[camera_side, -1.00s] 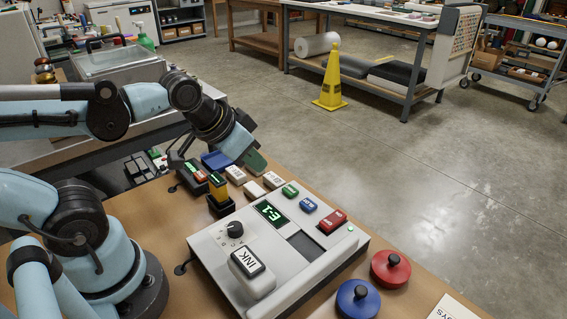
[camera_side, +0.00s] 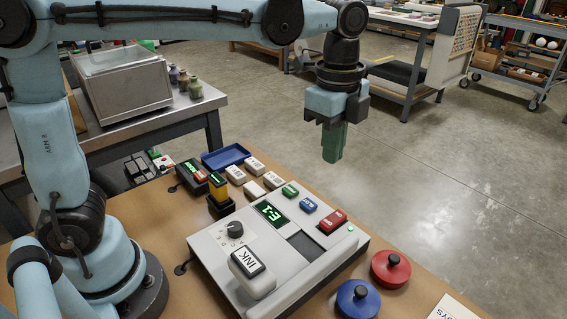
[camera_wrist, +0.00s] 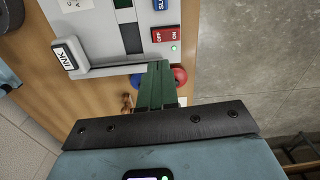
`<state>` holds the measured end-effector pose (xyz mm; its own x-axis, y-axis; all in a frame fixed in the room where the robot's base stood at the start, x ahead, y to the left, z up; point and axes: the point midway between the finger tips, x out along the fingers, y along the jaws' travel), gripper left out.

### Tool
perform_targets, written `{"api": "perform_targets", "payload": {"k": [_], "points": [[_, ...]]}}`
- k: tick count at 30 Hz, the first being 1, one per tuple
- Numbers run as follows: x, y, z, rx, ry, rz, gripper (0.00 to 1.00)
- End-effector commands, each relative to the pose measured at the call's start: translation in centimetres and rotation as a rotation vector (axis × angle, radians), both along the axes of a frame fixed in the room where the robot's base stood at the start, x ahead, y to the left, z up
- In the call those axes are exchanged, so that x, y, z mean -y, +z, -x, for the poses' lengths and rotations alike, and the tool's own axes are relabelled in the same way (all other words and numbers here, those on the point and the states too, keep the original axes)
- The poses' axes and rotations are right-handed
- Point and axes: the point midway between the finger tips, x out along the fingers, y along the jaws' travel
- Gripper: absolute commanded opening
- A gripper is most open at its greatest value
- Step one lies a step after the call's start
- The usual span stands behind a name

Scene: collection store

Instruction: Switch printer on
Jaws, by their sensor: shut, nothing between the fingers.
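The printer (camera_side: 225,270) is a pale grey box on the wooden table. Its display (camera_side: 271,212) glows green and seems to read E1. A red OFF/ON switch (camera_side: 332,221) sits at its right end, with a small lit green lamp (camera_side: 350,228) beside it. The switch also shows in the wrist view (camera_wrist: 167,35). Which side of the switch is pressed I cannot tell. A white INK block (camera_side: 252,270) and a black dial (camera_side: 235,229) are on the front part. My gripper (camera_side: 332,158) is shut and empty, its green fingers pointing down, in the air above the printer's far side.
A small meter box (camera_side: 190,177) and a yellow-black stand (camera_side: 218,192) are at the left.

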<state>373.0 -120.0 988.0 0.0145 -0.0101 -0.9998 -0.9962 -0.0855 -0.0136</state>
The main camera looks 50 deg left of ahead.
Motion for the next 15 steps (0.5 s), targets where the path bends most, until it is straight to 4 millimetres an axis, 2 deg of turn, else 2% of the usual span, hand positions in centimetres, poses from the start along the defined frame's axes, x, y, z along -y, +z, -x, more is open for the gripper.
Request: {"api": "perform_targets", "payload": {"k": [5, 15], "points": [[0.82, -0.03, -0.31, -0.030, -0.080, -0.010, 0.00], [0.86, -0.05, -0.33, -0.032, -0.087, -0.010, 0.00]]}}
